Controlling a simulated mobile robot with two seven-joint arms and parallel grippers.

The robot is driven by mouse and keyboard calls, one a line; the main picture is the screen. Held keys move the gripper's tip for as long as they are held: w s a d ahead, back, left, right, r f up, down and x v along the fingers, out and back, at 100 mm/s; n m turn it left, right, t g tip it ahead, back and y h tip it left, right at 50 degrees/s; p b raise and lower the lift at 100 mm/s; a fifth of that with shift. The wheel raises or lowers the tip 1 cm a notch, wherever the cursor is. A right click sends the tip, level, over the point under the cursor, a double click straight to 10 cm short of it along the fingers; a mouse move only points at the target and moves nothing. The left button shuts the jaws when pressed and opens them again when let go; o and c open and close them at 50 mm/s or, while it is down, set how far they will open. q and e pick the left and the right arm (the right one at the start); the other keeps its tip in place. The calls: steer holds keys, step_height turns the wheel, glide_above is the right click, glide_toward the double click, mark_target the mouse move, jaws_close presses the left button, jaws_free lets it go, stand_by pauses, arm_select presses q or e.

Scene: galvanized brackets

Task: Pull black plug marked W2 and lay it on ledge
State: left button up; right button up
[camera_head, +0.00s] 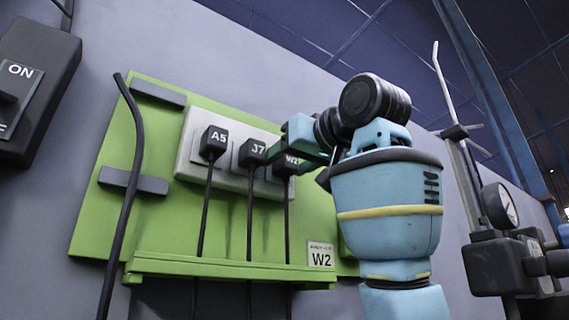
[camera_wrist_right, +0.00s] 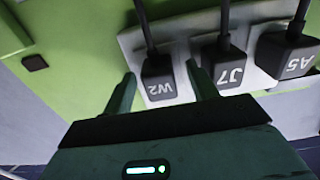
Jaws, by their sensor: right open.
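The black plug marked W2 (camera_head: 285,167) sits in the pale socket strip, rightmost of three in the head view, its cord hanging down. In the right wrist view the W2 plug (camera_wrist_right: 158,88) appears upside down between my fingers. My right gripper (camera_wrist_right: 160,72) is open, one finger on each side of the plug, with visible gaps. In the head view my right gripper (camera_head: 308,150) comes from the right and hides part of the plug. The green ledge (camera_head: 230,269) runs along the board's bottom and looks empty, with a W2 label (camera_head: 321,256) above its right end. My left gripper is out of view.
Plugs J7 (camera_head: 252,153) and A5 (camera_head: 214,142) sit left of W2, with J7 close by. Their cords hang past the ledge. A thick dark cable (camera_head: 128,190) crosses the board's left side. A black switch box (camera_head: 32,85) and a gauge (camera_head: 500,205) stand at the sides.

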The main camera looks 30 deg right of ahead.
mark_target(292, 161)
stand_by(0.7)
jaws_close()
steer(key=shift+s, duration=0.2)
steer(key=shift+s+d, duration=0.15)
steer(key=shift+s, duration=1.25)
steer(key=shift+s+d, duration=0.1)
steer(key=shift+s, duration=1.3)
